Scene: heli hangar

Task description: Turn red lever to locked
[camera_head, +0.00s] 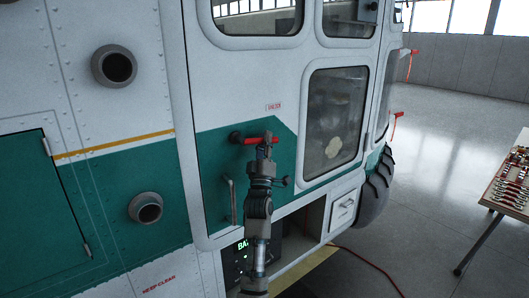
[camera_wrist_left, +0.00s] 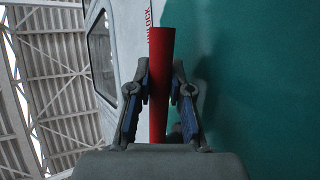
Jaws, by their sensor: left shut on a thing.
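The red lever (camera_head: 252,141) sits on the green part of the helicopter door, just below a small red-lettered label (camera_head: 273,106). It lies about level in the head view, with its dark pivot at its left end. My left gripper (camera_head: 266,146) reaches up to the lever and is shut on it. In the left wrist view the red lever (camera_wrist_left: 160,85) runs between the two fingers (camera_wrist_left: 160,88), with its end extending past them. The gripper partly hides the lever in the head view. My right gripper is not in view.
A grey door handle (camera_head: 230,200) is left of my arm. An open bay with a lit green display (camera_head: 243,245) is below the door. A table with tools (camera_head: 512,180) stands at the right. The floor between is mostly clear, with a red cable (camera_head: 372,265).

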